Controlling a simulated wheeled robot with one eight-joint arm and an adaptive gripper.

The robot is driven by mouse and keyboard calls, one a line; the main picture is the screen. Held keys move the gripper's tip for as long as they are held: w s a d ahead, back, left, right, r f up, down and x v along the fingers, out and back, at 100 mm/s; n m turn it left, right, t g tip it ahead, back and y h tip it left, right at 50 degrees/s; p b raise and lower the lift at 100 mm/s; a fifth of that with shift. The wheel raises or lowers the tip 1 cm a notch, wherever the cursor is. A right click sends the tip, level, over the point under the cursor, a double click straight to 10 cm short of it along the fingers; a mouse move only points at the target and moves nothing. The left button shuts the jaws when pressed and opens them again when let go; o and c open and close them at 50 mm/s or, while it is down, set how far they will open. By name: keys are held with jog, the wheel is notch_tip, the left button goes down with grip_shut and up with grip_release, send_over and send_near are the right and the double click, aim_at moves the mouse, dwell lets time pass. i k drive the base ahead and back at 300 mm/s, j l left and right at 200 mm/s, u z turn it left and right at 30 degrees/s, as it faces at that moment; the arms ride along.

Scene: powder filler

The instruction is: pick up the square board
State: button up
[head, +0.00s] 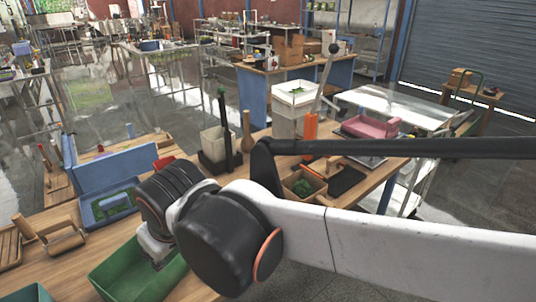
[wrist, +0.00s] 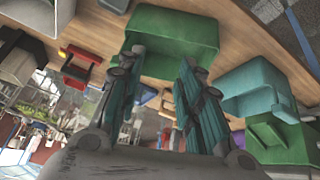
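I cannot pick out the square board for certain. A flat grey-blue piece with green patches (head: 113,202) lies in a blue tray (head: 90,218) on the wooden bench, left of my wrist; it may be the board, but it is too small to tell. In the head view my arm hides most of my gripper, which is above the bench near a green bin (head: 128,272). In the wrist view my gripper (wrist: 162,60) has its two fingers apart with nothing held between them. The green bin (wrist: 178,30) shows beyond the fingertips.
A blue upright panel (head: 112,172) stands behind the tray. A wooden rack (head: 58,240) is at the left. A grey container (head: 214,145) and an orange-based lever (head: 311,126) stand farther back. A wooden box with green contents (head: 303,185) is right of my wrist.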

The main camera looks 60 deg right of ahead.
aim_at(327, 169)
jog(key=z, duration=2.3)
jog(key=i+j, duration=0.05)
